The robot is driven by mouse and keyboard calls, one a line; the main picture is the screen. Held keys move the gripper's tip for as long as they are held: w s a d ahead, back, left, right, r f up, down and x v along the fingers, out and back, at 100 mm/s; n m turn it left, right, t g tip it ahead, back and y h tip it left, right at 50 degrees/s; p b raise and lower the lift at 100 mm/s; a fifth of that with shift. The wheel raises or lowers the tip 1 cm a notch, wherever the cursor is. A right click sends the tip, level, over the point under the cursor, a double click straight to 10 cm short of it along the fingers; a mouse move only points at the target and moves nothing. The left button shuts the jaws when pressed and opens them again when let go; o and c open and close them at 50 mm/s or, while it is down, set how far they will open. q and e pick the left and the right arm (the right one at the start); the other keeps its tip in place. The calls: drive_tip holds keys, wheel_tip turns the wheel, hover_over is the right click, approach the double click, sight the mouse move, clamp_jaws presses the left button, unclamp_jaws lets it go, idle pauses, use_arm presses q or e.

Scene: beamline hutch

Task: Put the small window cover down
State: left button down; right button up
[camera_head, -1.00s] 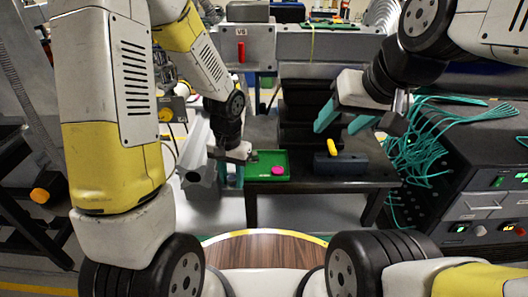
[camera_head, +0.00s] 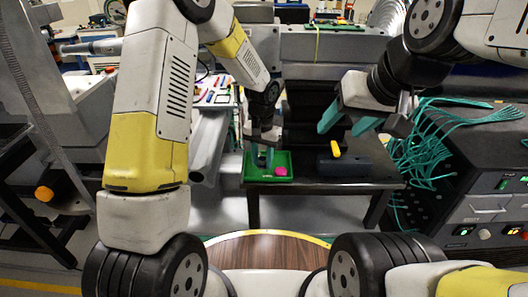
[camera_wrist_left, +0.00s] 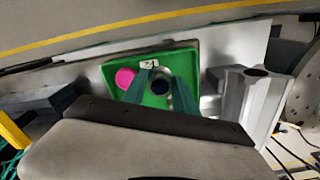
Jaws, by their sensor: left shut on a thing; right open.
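My left gripper (camera_head: 264,156) points down over the green tray (camera_head: 289,170) on the dark bench. In the left wrist view its teal fingers (camera_wrist_left: 163,89) are shut on a small round piece with a grey rim and dark centre, which I take as the small window cover (camera_wrist_left: 161,88). It is over the tray (camera_wrist_left: 190,58); I cannot tell whether it touches the tray floor. In the head view the fingers hide it. A pink disc (camera_head: 281,171) lies in the tray beside the gripper, also in the wrist view (camera_wrist_left: 125,78). My right gripper (camera_head: 345,121) is open and empty, above the bench.
A dark block with a yellow handle (camera_head: 336,150) stands on the bench right of the tray. Teal cables (camera_head: 440,130) hang over a rack of instruments (camera_head: 480,190) at the right. A grey metal beam (camera_head: 208,145) stands left of the tray.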

sight(263, 166)
use_arm(q)
drive_tip(key=shift+w+d+f, duration=0.15)
drive_tip(key=shift+w+d, duration=0.05)
drive_tip(key=shift+w, duration=0.2)
drive_tip(key=shift+f, duration=1.65)
drive_tip(key=shift+s+f, duration=0.1)
drive_tip(key=shift+f, duration=0.05)
drive_tip(key=c, duration=1.3)
unclamp_jaws()
drive_tip(key=shift+o, duration=0.2)
